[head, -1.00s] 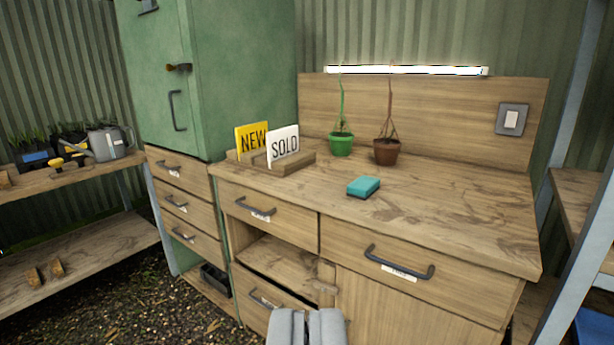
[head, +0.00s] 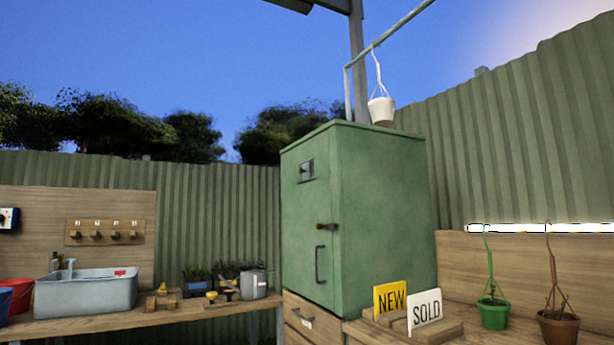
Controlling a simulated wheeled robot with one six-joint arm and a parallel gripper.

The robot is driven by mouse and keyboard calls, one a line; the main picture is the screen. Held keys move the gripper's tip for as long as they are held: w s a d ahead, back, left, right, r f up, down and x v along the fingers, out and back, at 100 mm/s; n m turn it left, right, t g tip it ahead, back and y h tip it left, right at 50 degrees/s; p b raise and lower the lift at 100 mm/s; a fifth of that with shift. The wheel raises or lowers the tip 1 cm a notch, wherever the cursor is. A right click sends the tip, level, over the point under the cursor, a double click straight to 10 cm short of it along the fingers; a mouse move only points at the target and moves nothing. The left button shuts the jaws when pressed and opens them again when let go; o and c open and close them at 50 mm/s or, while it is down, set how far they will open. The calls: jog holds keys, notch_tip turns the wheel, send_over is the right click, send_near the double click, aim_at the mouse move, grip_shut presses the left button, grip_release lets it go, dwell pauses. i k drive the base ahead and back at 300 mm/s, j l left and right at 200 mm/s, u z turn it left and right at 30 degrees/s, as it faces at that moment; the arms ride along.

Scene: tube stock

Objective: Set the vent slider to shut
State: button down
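A green cabinet (head: 375,215) stands on the wooden bench unit, right of centre. High on its door is a small grey metal plate with a dark knob, which looks like the vent slider (head: 306,170). It is too small to tell which position it is in. Lower on the same door are a dark latch with an orange-brown part (head: 327,226) and a vertical grey handle (head: 320,264). The door appears closed. My gripper is not in view.
Yellow NEW (head: 390,299) and white SOLD (head: 425,308) signs stand in a wooden holder before the cabinet. Green (head: 493,313) and brown (head: 558,328) plant pots stand to the right. A sink (head: 86,292) and a watering can (head: 253,284) are on the left bench. A white pot (head: 381,111) hangs above.

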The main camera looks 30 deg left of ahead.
aim_at(305, 171)
jog(key=i+j, duration=0.35)
jog(key=j, duration=0.15)
jog(key=i+j, duration=0.4)
jog(key=j, duration=0.15)
